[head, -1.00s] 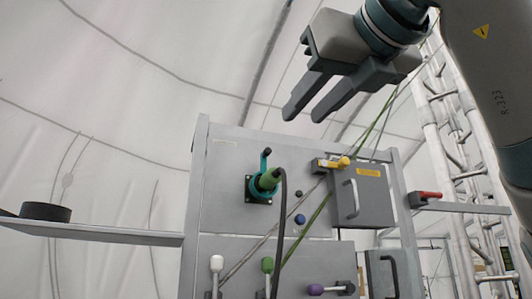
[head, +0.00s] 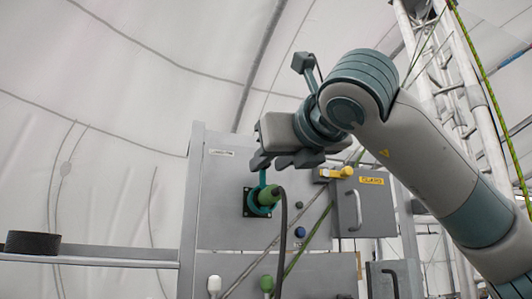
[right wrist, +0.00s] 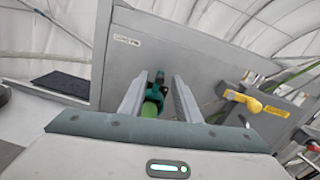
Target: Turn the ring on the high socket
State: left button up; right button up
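The high socket (head: 249,210) is on the upper left of the grey panel. Its teal ring (head: 262,178) has a lever pointing up, and a green plug (head: 268,196) with a black cable sits in it. My right gripper (head: 270,163) is at the top of the lever and hides its dark tip in the head view. In the right wrist view my right gripper (right wrist: 157,90) is open, with the teal ring (right wrist: 158,77) and green plug (right wrist: 151,106) showing between its fingers. I cannot tell whether a finger touches the lever. My left gripper is not in view.
A yellow-handled latch (head: 339,172) and a grey box with a handle (head: 361,204) are right of the socket. The black cable (head: 281,245) hangs down from the plug. A side shelf (head: 110,257) with a black roll (head: 33,242) juts out left.

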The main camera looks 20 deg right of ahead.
jog(key=shift+w+a+p, duration=0.15)
jog(key=shift+w+p, duration=0.35)
jog(key=shift+w, duration=0.9)
